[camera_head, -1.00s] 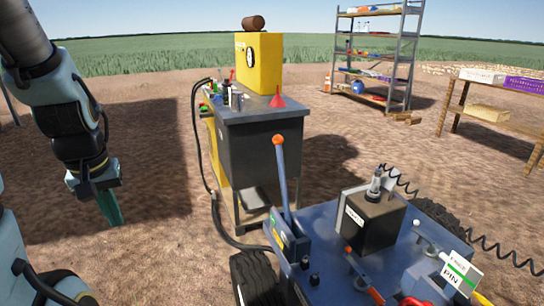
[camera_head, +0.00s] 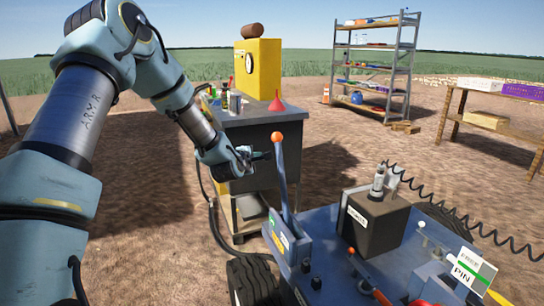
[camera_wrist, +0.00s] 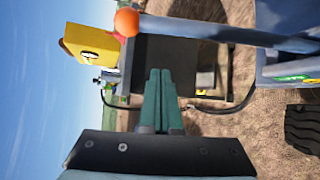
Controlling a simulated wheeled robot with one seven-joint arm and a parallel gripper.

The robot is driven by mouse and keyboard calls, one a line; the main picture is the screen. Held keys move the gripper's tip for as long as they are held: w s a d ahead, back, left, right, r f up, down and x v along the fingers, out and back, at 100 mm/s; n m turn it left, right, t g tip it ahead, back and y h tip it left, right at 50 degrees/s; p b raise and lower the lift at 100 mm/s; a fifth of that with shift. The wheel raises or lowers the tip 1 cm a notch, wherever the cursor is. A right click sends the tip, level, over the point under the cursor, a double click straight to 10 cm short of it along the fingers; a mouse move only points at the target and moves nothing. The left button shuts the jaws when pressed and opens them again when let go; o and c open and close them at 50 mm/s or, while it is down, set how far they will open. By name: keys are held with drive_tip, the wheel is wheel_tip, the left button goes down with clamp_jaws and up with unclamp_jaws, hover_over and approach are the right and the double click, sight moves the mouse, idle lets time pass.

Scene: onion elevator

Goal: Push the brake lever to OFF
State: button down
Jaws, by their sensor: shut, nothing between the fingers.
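The brake lever is a blue-grey bar (camera_head: 282,180) with an orange ball knob (camera_head: 277,137), rising nearly upright from the blue machine. In the wrist view the lever (camera_wrist: 225,32) runs across the top, with its orange knob (camera_wrist: 127,22) at upper left. My gripper (camera_head: 262,156) is beside the lever, just left of its upper part and a little below the knob. Its green fingers (camera_wrist: 160,85) are shut and empty. They point towards the lever's side; whether they touch it I cannot tell. A green and yellow label (camera_head: 279,237) is at the lever's base, too small to read.
A dark cabinet (camera_head: 258,135) with a yellow box (camera_head: 262,65), bottles and a red funnel (camera_head: 276,102) stands behind my gripper. A dark labelled box (camera_head: 372,225) with a coiled cable sits on the blue machine (camera_head: 335,280). A black wheel (camera_head: 252,282) is below the lever.

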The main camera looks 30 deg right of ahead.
drive_tip(key=p+x, duration=0.2)
drive_tip(key=x, duration=0.8)
drive_tip(key=shift+s+d+r+p, duration=0.1)
drive_tip(key=shift+s+r+p, duration=0.15)
drive_tip(key=shift+s, duration=0.35)
drive_tip(key=shift+s+d+r+p, duration=0.1)
drive_tip(key=shift+s+r+p, duration=0.15)
drive_tip(key=shift+s, duration=0.4)
drive_tip(key=shift+s+r+p, duration=0.15)
drive_tip(key=shift+s+p, duration=0.15)
drive_tip(key=shift+s, duration=0.3)
